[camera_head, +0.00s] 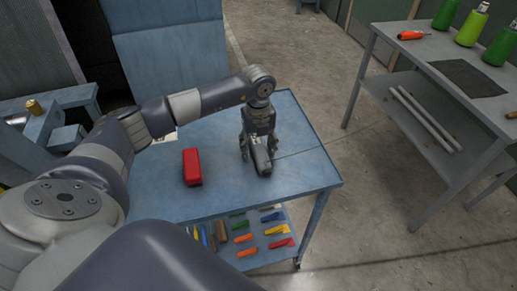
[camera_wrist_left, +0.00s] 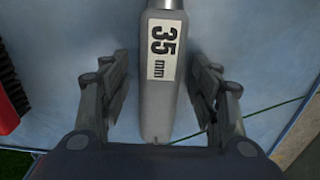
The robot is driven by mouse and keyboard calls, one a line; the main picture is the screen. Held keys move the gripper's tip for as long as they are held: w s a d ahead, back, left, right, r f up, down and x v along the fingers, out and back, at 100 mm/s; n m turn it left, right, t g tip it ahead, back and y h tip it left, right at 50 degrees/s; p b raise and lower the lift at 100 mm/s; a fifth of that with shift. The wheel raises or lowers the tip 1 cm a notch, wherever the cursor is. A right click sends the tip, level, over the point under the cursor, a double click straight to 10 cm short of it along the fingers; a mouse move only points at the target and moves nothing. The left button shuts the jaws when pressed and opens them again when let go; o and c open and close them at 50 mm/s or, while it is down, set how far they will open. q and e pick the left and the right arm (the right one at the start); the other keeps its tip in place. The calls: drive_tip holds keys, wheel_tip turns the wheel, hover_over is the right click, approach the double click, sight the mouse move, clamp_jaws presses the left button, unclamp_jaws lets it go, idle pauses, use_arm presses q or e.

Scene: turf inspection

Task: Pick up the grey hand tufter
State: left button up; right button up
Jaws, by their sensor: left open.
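The grey hand tufter (camera_head: 262,160) lies on the blue table, under my left gripper (camera_head: 255,148). In the left wrist view the tufter (camera_wrist_left: 158,105) shows a "35 mm" label and runs between the two fingers. My left gripper (camera_wrist_left: 160,105) is open, with one finger on each side of the tufter and a visible gap to each. The tufter's far end is cut off by the wrist view's top edge, and the gripper covers part of it in the head view. My right gripper is not in view.
A red brush (camera_head: 192,167) lies on the blue table (camera_head: 160,195) left of the tufter; its bristles show in the wrist view (camera_wrist_left: 12,85). Several coloured tools (camera_head: 245,238) lie on the lower shelf.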

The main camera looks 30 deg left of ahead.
use_arm(q)
drive_tip(key=c, duration=1.2)
drive_tip(key=shift+r, duration=0.1)
clamp_jaws()
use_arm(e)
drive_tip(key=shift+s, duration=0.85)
use_arm(q)
drive_tip(key=shift+c, duration=0.7)
unclamp_jaws()
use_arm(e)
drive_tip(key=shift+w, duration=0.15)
